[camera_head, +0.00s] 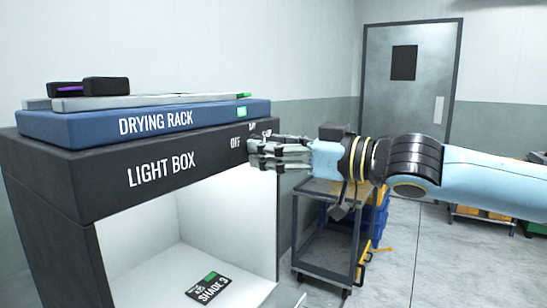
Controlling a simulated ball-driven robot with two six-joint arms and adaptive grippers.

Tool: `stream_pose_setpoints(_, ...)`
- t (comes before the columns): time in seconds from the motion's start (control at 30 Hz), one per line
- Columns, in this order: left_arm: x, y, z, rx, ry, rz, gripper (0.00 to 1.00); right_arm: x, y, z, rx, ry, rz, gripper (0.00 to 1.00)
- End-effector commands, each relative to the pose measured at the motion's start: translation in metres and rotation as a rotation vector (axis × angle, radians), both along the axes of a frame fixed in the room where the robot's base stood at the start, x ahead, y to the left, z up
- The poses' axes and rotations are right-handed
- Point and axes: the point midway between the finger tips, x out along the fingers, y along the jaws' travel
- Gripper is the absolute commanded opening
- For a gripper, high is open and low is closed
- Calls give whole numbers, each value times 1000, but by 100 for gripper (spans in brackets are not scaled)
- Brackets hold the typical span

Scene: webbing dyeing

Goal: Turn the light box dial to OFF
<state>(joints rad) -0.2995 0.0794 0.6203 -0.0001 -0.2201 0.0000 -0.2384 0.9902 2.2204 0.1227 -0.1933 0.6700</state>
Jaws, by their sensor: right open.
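The black light box (110,181) stands at the left, with white "LIGHT BOX" lettering on its front panel and a bright, lit white interior. An "OFF" label (236,143) shows near the right end of the panel, with another label partly covered above and right of it. My right gripper (252,153) is at that end of the panel, just right of the "OFF" label, its fingers pointing left. It is open. The dial is hidden behind the fingers, and I cannot tell whether they touch it. My left gripper is not in view.
A blue drying rack (75,127) with dark items lies on top of the light box. A "SHADE 3" card (208,287) lies inside. A grey cart (318,236) stands behind my right arm. A grey door (420,75) is at the back.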

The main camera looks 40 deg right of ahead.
Motion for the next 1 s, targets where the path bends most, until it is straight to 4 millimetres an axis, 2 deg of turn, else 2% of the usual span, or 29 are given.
stream_pose_setpoints(0.2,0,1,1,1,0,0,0,0,0,1,0,0,0,52)
stream_pose_setpoints(0.6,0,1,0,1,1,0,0,0,0,0,0,0,0,0)
stream_pose_setpoints(1.0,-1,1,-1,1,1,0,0,0,0,0,-68,-28,0,0)
